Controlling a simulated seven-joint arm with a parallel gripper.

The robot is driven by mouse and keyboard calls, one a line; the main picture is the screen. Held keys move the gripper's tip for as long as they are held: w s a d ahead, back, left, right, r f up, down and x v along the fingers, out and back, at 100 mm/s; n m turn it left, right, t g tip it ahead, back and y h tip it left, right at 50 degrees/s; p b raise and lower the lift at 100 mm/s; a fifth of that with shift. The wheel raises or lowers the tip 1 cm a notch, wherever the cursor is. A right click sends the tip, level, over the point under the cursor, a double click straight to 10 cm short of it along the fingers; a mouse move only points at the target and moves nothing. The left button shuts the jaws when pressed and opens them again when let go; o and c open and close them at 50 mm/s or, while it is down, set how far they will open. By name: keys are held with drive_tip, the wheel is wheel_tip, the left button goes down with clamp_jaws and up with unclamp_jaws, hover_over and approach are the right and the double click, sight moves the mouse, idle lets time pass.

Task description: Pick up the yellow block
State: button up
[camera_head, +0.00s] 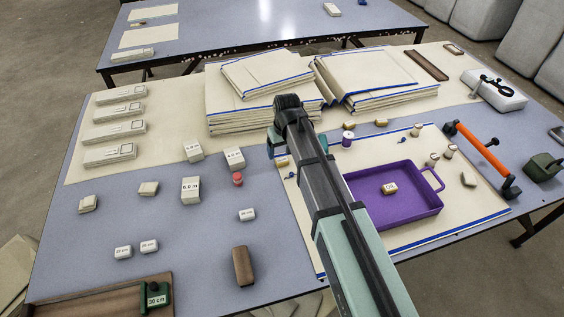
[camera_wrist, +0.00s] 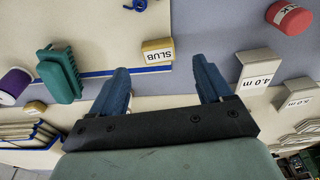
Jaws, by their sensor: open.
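A small tan-yellow block marked SLUB (camera_wrist: 157,54) lies at the edge of the blue-bordered cream cloth in the wrist view. It also shows in the head view (camera_head: 282,161), just beside my gripper and partly close to the arm. My gripper (camera_wrist: 164,65) is open and empty, its two blue fingers spread apart. The block appears between and slightly beyond the fingertips, not touching either. The height between them is hard to judge. In the head view, the arm hides much of the gripper (camera_head: 276,145).
A teal brush (camera_wrist: 58,75) and purple spool (camera_wrist: 14,84) lie on one side of the block. The white 4.0 m block (camera_wrist: 258,70) and red cylinder (camera_wrist: 289,19) are on the other. Folded cloth stacks (camera_head: 235,112) stand behind; a purple tray (camera_head: 409,209) is to the right.

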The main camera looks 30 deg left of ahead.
sight(282, 160)
drive_tip(key=shift+w+a+f, duration=0.1)
drive_tip(key=shift+w+f, duration=0.05)
drive_tip(key=shift+f, duration=0.75)
drive_tip(key=shift+w+a+f, duration=0.1)
drive_tip(key=shift+f, duration=0.75)
drive_tip(key=shift+w+a+f, duration=0.1)
drive_tip(key=shift+w+f, duration=0.05)
drive_tip(key=shift+f, duration=0.75)
drive_tip(key=shift+c, duration=0.2)
drive_tip(key=c, duration=1.1)
